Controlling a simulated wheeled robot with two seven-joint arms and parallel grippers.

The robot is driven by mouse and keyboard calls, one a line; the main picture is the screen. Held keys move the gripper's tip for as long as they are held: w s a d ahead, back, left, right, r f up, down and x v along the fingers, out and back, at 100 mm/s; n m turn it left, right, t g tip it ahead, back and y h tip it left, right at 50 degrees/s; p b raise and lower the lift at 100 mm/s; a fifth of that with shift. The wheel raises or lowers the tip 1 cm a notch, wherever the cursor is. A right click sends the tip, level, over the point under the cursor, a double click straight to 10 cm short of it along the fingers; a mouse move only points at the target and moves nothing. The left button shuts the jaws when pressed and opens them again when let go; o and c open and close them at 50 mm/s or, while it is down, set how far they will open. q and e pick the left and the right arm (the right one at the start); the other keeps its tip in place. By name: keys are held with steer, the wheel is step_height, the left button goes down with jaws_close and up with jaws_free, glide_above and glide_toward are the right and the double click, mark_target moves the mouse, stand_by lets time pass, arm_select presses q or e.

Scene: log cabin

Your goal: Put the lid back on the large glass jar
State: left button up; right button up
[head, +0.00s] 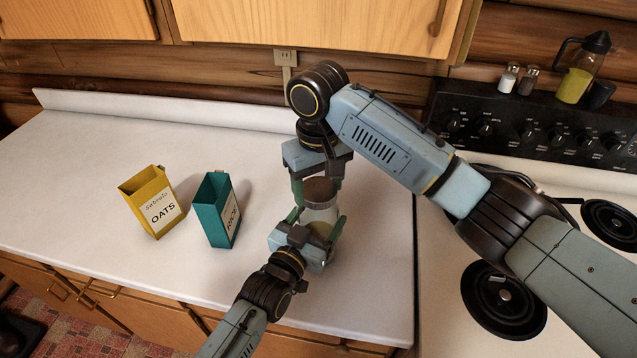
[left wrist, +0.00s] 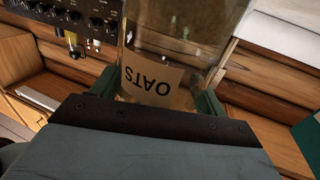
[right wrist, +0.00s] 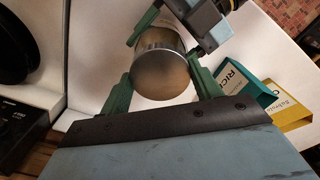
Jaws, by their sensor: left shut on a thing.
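The large glass jar (head: 322,214) stands upright on the white counter near its right end. In the left wrist view the jar (left wrist: 188,35) has an upside-down OATS label and pale contents. My left gripper (head: 317,224) is shut on the jar body from the front. The round brown lid (head: 320,190) sits at the jar's mouth; whether it is fully seated I cannot tell. My right gripper (head: 317,186) points down from above with a finger on each side of the lid. In the right wrist view the lid (right wrist: 165,75) lies between those fingers; whether they grip it is unclear.
A yellow OATS box (head: 152,205) and a teal RICE box (head: 215,210) stand to the left of the jar. The stove (head: 455,260) is to the right, with shakers (head: 518,80) and a pitcher (head: 580,75) on its back panel. The counter's left side is clear.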

steer(key=o, duration=0.5)
step_height(320, 180, up, 12)
stand_by(0.4)
arm_select(q)
steer(key=o, duration=2)
steer(key=shift+c, duration=0.2)
steer(key=shift+s, duration=0.1)
steer(key=v, duration=1.3)
steer(key=shift+b, duration=0.35)
arm_select(e)
steer(key=shift+f, duration=0.3)
arm_select(q)
steer(key=shift+s+a+f, duration=0.1)
